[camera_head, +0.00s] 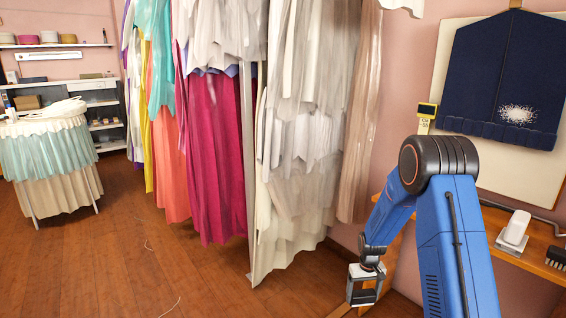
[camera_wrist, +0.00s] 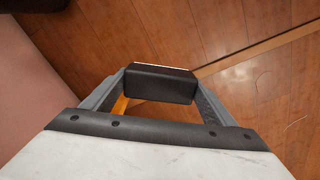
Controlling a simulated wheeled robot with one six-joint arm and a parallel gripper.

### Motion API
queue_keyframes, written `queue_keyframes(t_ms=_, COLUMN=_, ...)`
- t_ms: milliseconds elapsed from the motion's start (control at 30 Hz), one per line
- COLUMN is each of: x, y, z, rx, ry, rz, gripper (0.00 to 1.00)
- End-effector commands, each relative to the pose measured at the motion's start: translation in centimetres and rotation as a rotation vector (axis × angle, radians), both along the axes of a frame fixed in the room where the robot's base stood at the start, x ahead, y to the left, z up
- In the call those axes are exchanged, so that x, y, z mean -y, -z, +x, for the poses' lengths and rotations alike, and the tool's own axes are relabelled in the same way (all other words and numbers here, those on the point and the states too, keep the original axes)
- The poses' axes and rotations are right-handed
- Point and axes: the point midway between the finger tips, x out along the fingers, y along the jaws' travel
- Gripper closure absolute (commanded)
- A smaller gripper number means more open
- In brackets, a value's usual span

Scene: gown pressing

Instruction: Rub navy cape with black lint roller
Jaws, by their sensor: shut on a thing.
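The navy cape (camera_head: 500,75) hangs flat on a pale padded board at the upper right of the head view. A speckled white patch (camera_head: 517,115) lies on its lower right part. My gripper (camera_head: 364,284) is low in front of the wooden shelf, well below and left of the cape. In the wrist view, its fingers (camera_wrist: 160,88) are shut on a black block-like thing (camera_wrist: 160,84), which I take to be the black lint roller. Only its dark side and a thin pale edge show. It is apart from the cape.
The wooden shelf (camera_head: 540,264) at the right carries a white object (camera_head: 515,230) and a dark one (camera_head: 556,257). A yellow and black tag (camera_head: 426,112) stands left of the board. Hanging gowns (camera_head: 215,140) fill the middle. The wooden floor (camera_head: 130,260) at left is mostly clear.

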Motion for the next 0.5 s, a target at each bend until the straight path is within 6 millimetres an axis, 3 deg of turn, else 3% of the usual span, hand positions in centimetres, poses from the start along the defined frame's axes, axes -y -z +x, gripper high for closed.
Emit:
queue_keyframes(t_ms=100, x=-1.3, y=3.4, z=-0.7, rx=-0.005, ry=0.034, rz=0.0, gripper=0.46)
queue_keyframes(t_ms=200, x=-2.0, y=5.2, z=-1.0, rx=-0.002, ry=0.057, rz=0.0, gripper=0.46)
queue_keyframes(t_ms=500, x=-2.5, y=6.6, z=-1.3, rx=0.001, ry=0.079, rz=0.0, gripper=0.46)
